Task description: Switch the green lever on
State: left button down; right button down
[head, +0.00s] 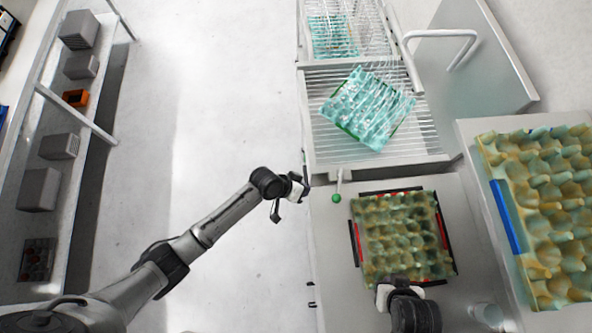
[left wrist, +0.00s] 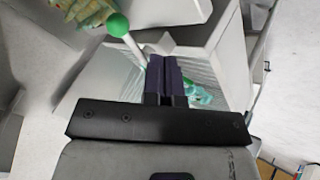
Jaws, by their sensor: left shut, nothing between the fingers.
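The green lever has a round green knob (head: 336,198) on a pale rod at the front left corner of the wire-rack machine (head: 325,160). In the left wrist view the knob (left wrist: 118,24) shows at the upper left, with its rod slanting down to the right towards my fingers. My left gripper (head: 304,184) is shut and empty, just left of the lever. Its dark fingers (left wrist: 165,72) are together in the left wrist view; whether they touch the rod is unclear. My right gripper (head: 403,286) is at the near edge of the egg tray; its fingers are largely hidden.
A greenish-yellow egg tray (head: 400,230) lies on the counter below the lever. A teal tray (head: 367,105) sits tilted on the rack. A stack of yellowish trays (head: 545,210) stands at the right. Shelving (head: 75,120) stands far left, with clear floor between.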

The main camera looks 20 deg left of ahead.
pick_arm(q)
jog(key=v, duration=0.3)
jog(key=shift+s+a+r, duration=0.15)
jog(key=shift+s+r, duration=0.05)
jog(key=shift+r, duration=0.05)
dwell(0.5)
jog(key=s+a+r+t+y+p, duration=0.1)
jog(key=a+r+t+y, duration=0.15)
jog(key=a+r, duration=0.4)
jog(key=s+a+r+t+y, duration=0.1)
jog(key=a+r+y, duration=0.2)
jog(key=r, duration=0.6)
jog(key=s+a+r+n+y+p, duration=0.25)
jog(key=s+a+r, duration=0.2)
jog(key=s, duration=0.45)
jog(key=s+f+g+p, duration=0.2)
jog(key=s+f, duration=0.3)
jog(key=s, duration=0.4)
jog(key=shift+s+a+g+h, duration=0.3)
jog(key=shift+g+h, duration=0.1)
jog(key=shift+g, duration=0.15)
